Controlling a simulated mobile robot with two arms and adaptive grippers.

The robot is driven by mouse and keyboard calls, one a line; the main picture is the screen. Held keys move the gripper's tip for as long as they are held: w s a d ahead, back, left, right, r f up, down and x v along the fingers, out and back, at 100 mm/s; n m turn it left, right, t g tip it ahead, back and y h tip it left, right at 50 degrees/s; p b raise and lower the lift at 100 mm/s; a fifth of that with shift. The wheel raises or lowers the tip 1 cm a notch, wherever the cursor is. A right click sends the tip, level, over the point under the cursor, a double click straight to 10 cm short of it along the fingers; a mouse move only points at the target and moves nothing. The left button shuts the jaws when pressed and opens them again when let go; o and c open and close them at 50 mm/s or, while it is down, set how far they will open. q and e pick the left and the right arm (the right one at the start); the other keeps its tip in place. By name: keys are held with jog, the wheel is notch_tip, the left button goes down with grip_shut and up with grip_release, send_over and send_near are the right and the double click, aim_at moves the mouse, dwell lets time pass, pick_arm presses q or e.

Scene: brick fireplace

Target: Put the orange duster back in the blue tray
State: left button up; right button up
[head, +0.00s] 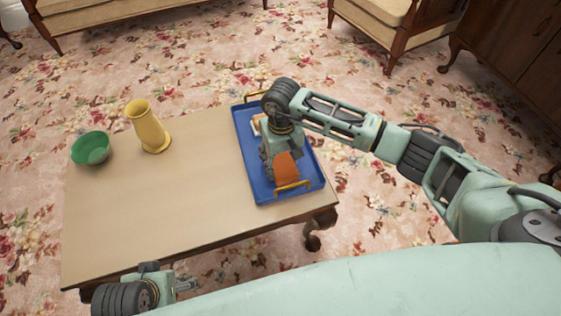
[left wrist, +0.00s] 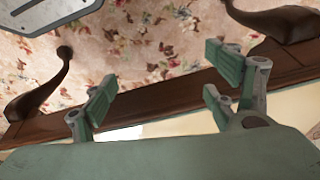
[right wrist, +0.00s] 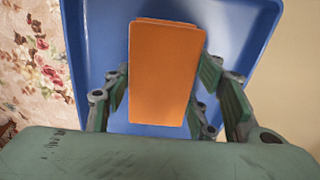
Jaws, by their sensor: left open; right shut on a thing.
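The orange duster (head: 287,168) is a flat block, seen in the head view over the near part of the blue tray (head: 262,191). In the right wrist view the duster (right wrist: 165,75) lies between the fingers of my right gripper (right wrist: 168,98), which is shut on it, with blue tray floor (right wrist: 233,30) around it. Whether the duster touches the tray floor is unclear. My left gripper (head: 187,284) is open and empty at the table's near edge; its spread fingers show in the left wrist view (left wrist: 163,85).
The tray lies at the right end of the wooden table (head: 190,190) and has yellow handles. A small pale item (head: 257,122) is in its far part, partly hidden by my arm. A yellow vase (head: 149,128) and green bowl (head: 91,149) stand left. The table's middle is clear.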

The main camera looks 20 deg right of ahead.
pick_arm(q)
jog(key=shift+r, duration=0.5)
pick_arm(e)
jog(key=shift+f, duration=0.15)
jog(key=o, duration=1)
pick_arm(q)
jog(key=shift+r, duration=0.15)
